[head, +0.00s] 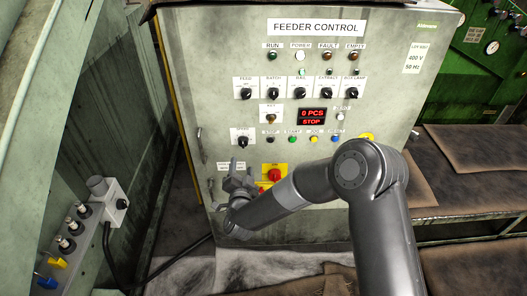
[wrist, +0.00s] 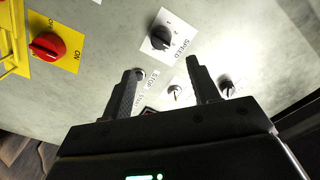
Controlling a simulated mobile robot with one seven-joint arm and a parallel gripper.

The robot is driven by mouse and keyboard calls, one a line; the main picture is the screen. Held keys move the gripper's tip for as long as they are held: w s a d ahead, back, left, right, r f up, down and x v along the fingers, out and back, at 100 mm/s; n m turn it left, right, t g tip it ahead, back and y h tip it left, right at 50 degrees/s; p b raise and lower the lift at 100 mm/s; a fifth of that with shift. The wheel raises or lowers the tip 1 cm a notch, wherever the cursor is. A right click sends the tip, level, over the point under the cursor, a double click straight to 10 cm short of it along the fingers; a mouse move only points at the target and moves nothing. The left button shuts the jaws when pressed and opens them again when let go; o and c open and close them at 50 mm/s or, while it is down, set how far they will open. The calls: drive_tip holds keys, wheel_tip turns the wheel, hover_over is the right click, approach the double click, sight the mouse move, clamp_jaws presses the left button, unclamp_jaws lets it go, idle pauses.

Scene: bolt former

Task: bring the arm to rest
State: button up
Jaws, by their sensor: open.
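My arm rises from the lower right of the head view, bends at the elbow and reaches left across the lower front of the feeder control cabinet (head: 385,60). My gripper (head: 239,170) is in front of the lower left of the panel, left of a red knob (head: 274,175) on a yellow plate. In the wrist view my gripper (wrist: 161,68) has its two fingers spread, with nothing held between them. The SPEED knob (wrist: 161,38) shows just beyond the fingertips. Whether the fingers touch the panel is unclear.
The red knob with its yellow ON plate (wrist: 47,46) is at the wrist view's upper left. The panel display (head: 312,116) reads 0 PCS, STOP. A grey box with several connectors (head: 72,232) stands at left. Brown mats (head: 470,165) lie at right.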

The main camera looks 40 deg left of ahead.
drive_tip(key=w+d+r+n+g+h, duration=0.15)
drive_tip(key=w+d+r+n, duration=0.25)
drive_tip(key=w+d+r, duration=0.85)
drive_tip(key=w+d+r+g+h, duration=0.15)
drive_tip(key=d+r, duration=0.25)
drive_tip(key=d, duration=0.6)
drive_tip(key=w+d+r+h, duration=0.2)
drive_tip(key=d+r+h, duration=0.15)
drive_tip(key=d, duration=0.65)
drive_tip(key=s+d+r+m+g+h, duration=0.15)
drive_tip(key=s+d, duration=0.25)
drive_tip(key=d, duration=0.5)
drive_tip(key=s+d+r+h, duration=0.2)
drive_tip(key=s+d+r, duration=0.1)
drive_tip(key=d, duration=0.7)
drive_tip(key=s+d+m+g+h, duration=0.2)
drive_tip(key=s+d, duration=1.2)
drive_tip(key=s, duration=0.1)
drive_tip(key=shift+s+f+g+h, duration=0.3)
drive_tip(key=shift+f+g+h, duration=0.05)
drive_tip(key=shift+h, duration=0.05)
